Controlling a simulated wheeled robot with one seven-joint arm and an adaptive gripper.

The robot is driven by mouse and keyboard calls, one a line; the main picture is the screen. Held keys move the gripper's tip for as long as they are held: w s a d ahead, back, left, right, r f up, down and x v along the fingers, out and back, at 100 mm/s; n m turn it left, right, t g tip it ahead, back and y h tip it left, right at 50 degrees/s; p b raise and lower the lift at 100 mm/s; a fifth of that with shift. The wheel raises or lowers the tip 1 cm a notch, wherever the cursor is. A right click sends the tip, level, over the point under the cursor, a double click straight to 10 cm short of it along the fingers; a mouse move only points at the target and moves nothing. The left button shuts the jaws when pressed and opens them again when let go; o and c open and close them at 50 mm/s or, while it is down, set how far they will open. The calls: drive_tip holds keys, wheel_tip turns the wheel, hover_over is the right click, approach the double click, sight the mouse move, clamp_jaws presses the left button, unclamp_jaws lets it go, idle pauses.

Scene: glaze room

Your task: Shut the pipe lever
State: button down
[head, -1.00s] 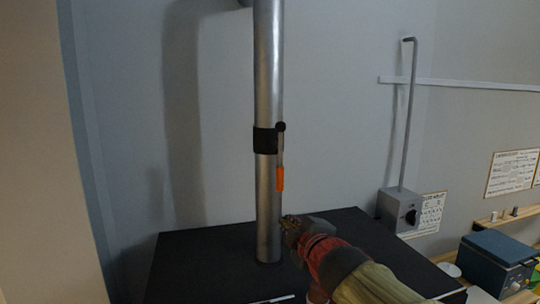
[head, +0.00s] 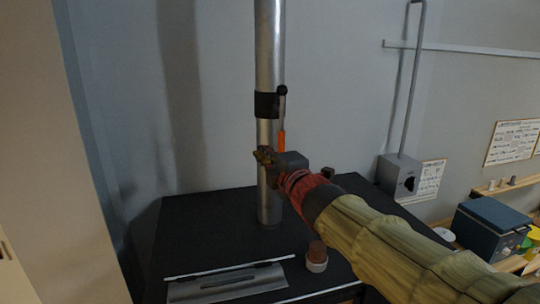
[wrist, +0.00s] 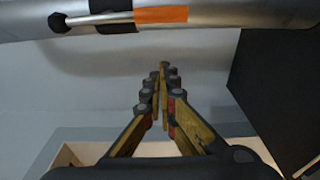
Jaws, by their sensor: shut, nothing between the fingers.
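The pipe lever (head: 282,118) hangs from a dark round pivot (head: 282,90) on the right of a black collar (head: 266,105) around the grey metal pipe (head: 269,50). It points down, roughly along the pipe. Its orange grip (head: 281,142) also shows at the top of the wrist view (wrist: 160,15), with the pivot ball (wrist: 58,23) to its left. My gripper (head: 263,157) is shut and empty, just below the grip and in front of the pipe in the head view. In the wrist view the closed fingertips (wrist: 164,66) appear apart from the lever. My gripper hides part of the lower pipe.
The pipe stands on a black tabletop (head: 190,235). A metal plate with a handle (head: 228,283) and a small brown-and-white cylinder (head: 316,262) lie near its front. A grey box with a tall rod (head: 400,178) stands right; a blue case (head: 490,228) sits farther right.

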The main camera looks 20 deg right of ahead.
drive_tip(key=w+d+p, duration=0.2)
drive_tip(key=w, duration=0.1)
drive_tip(key=w+d+p, duration=0.1)
drive_tip(key=w, duration=0.1)
idle(0.4)
drive_tip(key=shift+d, duration=0.1)
drive_tip(key=shift+d+f+n, duration=0.1)
drive_tip(key=shift+d+n, duration=0.15)
drive_tip(key=shift+n, duration=0.15)
